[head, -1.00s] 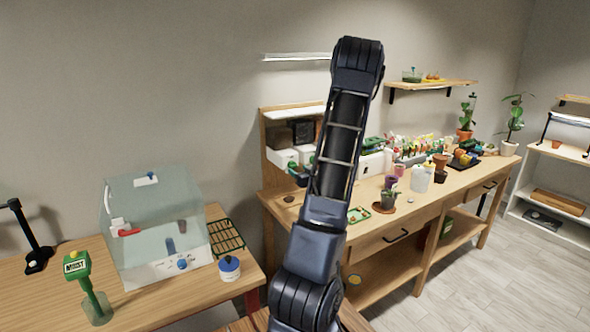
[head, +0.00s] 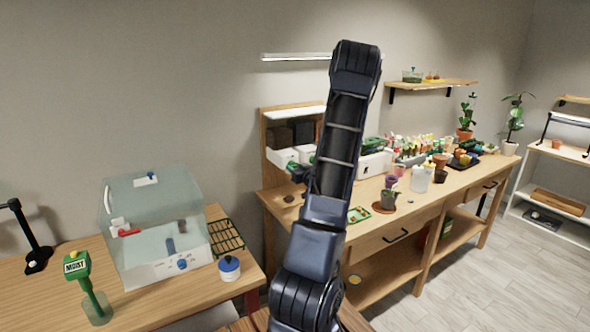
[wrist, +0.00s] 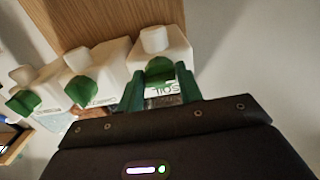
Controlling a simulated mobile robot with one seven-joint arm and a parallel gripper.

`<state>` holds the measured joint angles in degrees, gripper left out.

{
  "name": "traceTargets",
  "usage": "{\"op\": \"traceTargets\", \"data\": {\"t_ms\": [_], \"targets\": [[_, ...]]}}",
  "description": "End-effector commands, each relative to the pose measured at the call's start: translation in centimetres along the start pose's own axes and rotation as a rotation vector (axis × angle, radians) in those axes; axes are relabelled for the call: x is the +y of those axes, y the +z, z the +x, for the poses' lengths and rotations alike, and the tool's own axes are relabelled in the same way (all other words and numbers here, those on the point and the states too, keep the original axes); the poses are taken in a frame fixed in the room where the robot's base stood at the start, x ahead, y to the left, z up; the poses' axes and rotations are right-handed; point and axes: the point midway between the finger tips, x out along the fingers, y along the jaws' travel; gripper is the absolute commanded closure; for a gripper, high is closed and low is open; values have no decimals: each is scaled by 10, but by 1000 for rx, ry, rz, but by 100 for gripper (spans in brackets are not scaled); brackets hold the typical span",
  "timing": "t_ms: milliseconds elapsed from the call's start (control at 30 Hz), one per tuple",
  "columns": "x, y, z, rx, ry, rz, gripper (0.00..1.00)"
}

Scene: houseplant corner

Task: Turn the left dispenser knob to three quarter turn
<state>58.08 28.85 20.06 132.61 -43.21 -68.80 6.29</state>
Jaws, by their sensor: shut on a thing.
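Three white dispensers with green knobs stand in a row in the wrist view. The left dispenser (wrist: 157,42) is at the right end of that rolled picture, with an upside-down label that seems to read SOIL. My gripper (wrist: 160,88) has its green fingers shut on the left dispenser knob (wrist: 160,68), one finger on each side. The middle knob (wrist: 82,90) and the far knob (wrist: 22,103) are free. In the head view the left dispenser (head: 283,157) shows beside my arm, which hides much of the row; the knob's exact angle is hard to tell.
The dispensers stand against a wooden back panel (wrist: 95,18) on the long workbench (head: 415,204). Pots, bottles and tools crowd the bench to the right. A glass cabinet (head: 155,225) and a green moisture meter (head: 78,268) stand on the nearer left table.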

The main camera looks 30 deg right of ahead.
Motion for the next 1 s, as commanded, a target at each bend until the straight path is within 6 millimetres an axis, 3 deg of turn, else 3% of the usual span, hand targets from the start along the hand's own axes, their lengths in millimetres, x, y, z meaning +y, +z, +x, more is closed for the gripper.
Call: {"op": "traceTargets", "data": {"t_ms": [567,600,700,1000], "targets": [[0,0,0,0,0,-124,87],[0,0,0,0,0,-124,63],[0,0,0,0,0,-124,43],[0,0,-1,0,0,-124,43]]}}
